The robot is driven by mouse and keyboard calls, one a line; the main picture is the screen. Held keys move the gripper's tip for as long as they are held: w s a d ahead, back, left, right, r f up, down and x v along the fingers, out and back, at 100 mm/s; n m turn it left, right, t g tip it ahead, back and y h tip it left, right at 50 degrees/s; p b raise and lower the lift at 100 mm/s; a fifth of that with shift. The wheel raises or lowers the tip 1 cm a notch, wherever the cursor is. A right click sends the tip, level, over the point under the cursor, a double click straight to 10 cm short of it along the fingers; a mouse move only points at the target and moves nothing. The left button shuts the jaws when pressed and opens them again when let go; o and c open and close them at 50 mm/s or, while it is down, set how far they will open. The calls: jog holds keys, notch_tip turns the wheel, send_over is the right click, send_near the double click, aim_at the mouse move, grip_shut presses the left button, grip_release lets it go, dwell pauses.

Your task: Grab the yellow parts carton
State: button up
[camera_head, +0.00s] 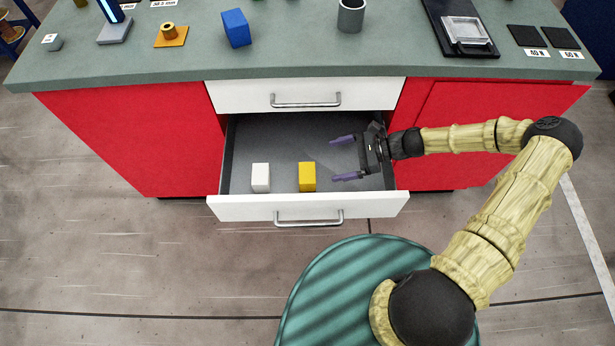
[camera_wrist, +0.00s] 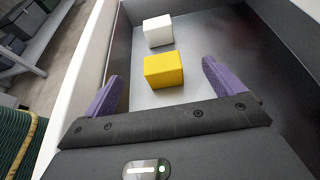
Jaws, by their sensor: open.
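The yellow parts carton (camera_head: 307,177) stands on the floor of the open drawer, near its front wall. It also shows in the wrist view (camera_wrist: 163,70), ahead of my fingers and between their lines. My gripper (camera_head: 344,159) is over the right part of the drawer, to the right of the carton, with its purple fingers pointing left. In the wrist view my gripper (camera_wrist: 160,90) is open, with nothing between the fingers. The carton is apart from both fingers.
A white carton (camera_head: 261,177) stands left of the yellow one in the drawer (camera_head: 290,208). The drawer walls bound the space. A closed drawer (camera_head: 240,96) is above it, under the green worktop (camera_head: 290,60). A blue block (camera_head: 236,28) and a grey cup (camera_head: 351,16) stand on top.

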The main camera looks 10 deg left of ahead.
jog(key=b, duration=0.4)
send_near(302, 176)
jog(key=shift+w+d+f, duration=0.3)
jog(key=shift+w+f, duration=0.1)
jog(key=shift+w, duration=0.15)
jog(key=shift+w+d+f, duration=0.35)
jog(key=shift+w+f, duration=0.05)
jog(key=shift+w, duration=0.15)
jog(key=shift+r, duration=0.1)
jog(key=shift+x, duration=3.4)
jog(key=x, duration=0.3)
jog(key=b+x, duration=0.1)
jog(key=x, duration=0.1)
jog(key=shift+s, duration=0.35)
jog(key=shift+c, duration=0.2)
